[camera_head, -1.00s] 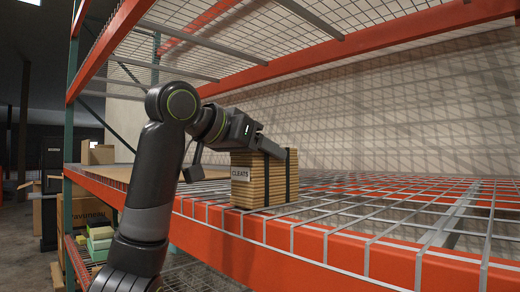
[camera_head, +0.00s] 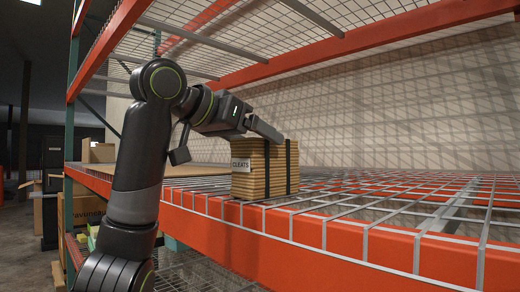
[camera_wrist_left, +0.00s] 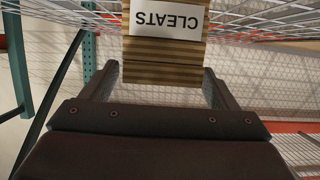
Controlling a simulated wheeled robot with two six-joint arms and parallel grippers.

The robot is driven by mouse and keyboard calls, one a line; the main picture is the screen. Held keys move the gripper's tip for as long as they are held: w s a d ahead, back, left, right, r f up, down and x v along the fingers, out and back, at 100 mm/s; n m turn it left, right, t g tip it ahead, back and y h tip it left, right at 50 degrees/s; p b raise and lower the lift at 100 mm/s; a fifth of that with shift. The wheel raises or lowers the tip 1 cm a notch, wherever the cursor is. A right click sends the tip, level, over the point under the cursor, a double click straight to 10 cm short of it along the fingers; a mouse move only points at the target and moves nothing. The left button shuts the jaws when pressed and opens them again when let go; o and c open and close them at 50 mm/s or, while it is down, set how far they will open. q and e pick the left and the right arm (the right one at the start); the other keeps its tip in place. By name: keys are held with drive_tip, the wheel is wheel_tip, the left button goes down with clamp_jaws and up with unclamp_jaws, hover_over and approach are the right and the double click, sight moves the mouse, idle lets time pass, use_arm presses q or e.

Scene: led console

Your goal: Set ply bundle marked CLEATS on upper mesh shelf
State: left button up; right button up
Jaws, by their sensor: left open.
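The ply bundle (camera_head: 262,181) marked CLEATS stands upright on the upper mesh shelf (camera_head: 400,205), near its orange front beam. It has two dark straps and a white label on its left face. My left gripper (camera_head: 267,131) is open at the top of the bundle, with one finger showing just above its upper edge. In the left wrist view the bundle (camera_wrist_left: 165,70) appears upside down between the two spread fingers (camera_wrist_left: 160,66), with visible gaps on both sides. The far finger is hidden in the head view. My right gripper is not in view.
The orange front beam (camera_head: 330,252) runs along the shelf edge. A mesh level with an orange beam (camera_head: 370,42) hangs overhead, and a green upright (camera_head: 72,100) stands at left. A tan panel or box (camera_head: 190,170) lies left of the bundle. The mesh to the right is clear.

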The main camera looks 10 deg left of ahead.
use_arm(q)
drive_tip(key=b+v, duration=0.4)
drive_tip(key=v, duration=0.5)
drive_tip(key=shift+s+a, duration=0.2)
drive_tip(key=shift+s, duration=0.05)
